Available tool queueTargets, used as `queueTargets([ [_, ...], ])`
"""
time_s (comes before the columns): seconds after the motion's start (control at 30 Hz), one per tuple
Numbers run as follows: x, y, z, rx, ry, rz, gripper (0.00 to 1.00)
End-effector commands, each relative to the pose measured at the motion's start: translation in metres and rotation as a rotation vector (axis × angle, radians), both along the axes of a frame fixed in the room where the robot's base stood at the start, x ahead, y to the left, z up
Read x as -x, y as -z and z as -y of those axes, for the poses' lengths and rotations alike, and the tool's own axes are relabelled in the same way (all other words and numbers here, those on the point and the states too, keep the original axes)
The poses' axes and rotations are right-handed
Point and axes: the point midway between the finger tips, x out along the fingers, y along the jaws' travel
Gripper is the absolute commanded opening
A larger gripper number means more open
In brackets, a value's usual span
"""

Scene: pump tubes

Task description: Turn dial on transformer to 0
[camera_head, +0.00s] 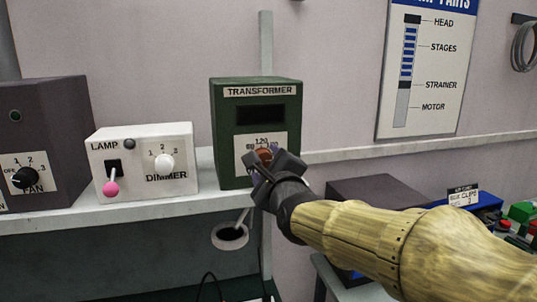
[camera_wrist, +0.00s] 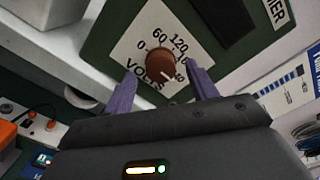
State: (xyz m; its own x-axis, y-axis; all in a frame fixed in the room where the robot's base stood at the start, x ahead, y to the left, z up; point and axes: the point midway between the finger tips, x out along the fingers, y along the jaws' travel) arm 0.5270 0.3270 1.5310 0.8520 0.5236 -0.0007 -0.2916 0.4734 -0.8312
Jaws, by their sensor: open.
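The green transformer (camera_head: 227,140) stands on the shelf, its label at the top and a dark window below it. Its round brown dial (camera_wrist: 160,63) sits on a white plate marked 0, 60, 120 and a partly covered number ending in 80, with VOLTS below. A light mark on the dial points to the lower right, toward that last number. In the head view the dial is mostly hidden by my gripper (camera_head: 268,160). In the wrist view my gripper (camera_wrist: 163,72) is open, with one purple finger on each side of the dial; I cannot tell whether they touch it.
A white dimmer box (camera_head: 140,182) with a lamp switch and a dark fan box (camera_head: 48,130) stand left of the transformer on the white shelf (camera_head: 120,213). A pump parts chart (camera_head: 425,70) hangs on the right wall.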

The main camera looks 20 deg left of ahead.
Motion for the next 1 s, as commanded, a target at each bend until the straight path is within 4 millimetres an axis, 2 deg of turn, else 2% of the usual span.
queueTargets([
  [0.2, -0.017, -0.001, -0.01, 0.001, 0.001, 0.0, 0.57],
  [0.5, -0.019, 0.0, -0.011, 0.0, 0.001, 0.001, 0.57],
  [0.57, -0.019, 0.0, -0.011, 0.0, 0.001, 0.001, 0.48],
  [0.73, -0.019, 0.0, -0.011, 0.0, 0.001, 0.001, 0.14],
  [1.0, -0.019, 0.001, -0.011, 0.009, 0.0, 0.006, 0.13],
])
